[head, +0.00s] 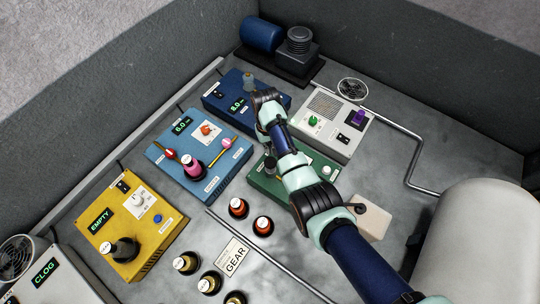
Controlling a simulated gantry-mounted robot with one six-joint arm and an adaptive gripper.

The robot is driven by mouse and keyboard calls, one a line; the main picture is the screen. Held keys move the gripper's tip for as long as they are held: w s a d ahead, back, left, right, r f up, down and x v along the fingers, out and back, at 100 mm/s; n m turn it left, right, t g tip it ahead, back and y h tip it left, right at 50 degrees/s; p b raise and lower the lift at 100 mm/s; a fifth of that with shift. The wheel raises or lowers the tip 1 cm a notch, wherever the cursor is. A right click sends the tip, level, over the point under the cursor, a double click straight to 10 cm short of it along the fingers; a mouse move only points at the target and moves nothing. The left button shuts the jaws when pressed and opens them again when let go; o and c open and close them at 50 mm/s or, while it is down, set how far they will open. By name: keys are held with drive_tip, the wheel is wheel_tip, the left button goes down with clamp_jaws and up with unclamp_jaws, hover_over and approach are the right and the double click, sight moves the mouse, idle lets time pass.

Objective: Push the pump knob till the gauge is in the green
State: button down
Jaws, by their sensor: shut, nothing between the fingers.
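A green unit (262,183) sits near the middle of the bench, partly covered by my arm. A dark upright knob-like part (269,168) stands near its left end, and a small pale round part (325,170) shows at its right. I cannot tell surely which part is the pump knob, and no gauge face with a green band is clear. My gripper (268,152) is small and dark, mostly hidden beside my arm over the back left of the green unit. It looks shut and empty. I cannot tell whether it touches the dark part.
A dark blue panel (217,100) reading 8.0 and a light blue panel (168,160) reading 6.0 lie left. A grey unit (350,148) with a green and a purple knob is at right. A yellow panel (92,247) reads EMPTY. Several bottles stand in front.

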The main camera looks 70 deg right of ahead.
sight(270, 159)
drive_tip(key=f+b, duration=0.1)
drive_tip(key=f, duration=0.1)
drive_tip(key=f+b, duration=0.4)
drive_tip(key=shift+s+a, duration=0.2)
drive_tip(key=shift+a, duration=0.05)
drive_tip(key=shift+f+b, duration=1)
drive_tip(key=shift+f, duration=0.75)
drive_tip(key=shift+d, duration=0.1)
wheel_tip(270, 159, up, 9)
drive_tip(key=w+d+b, duration=0.2)
drive_tip(key=shift+w+d+f+b, duration=0.2)
drive_tip(key=shift+w+d+b, duration=0.1)
drive_tip(key=shift+d+b, duration=0.1)
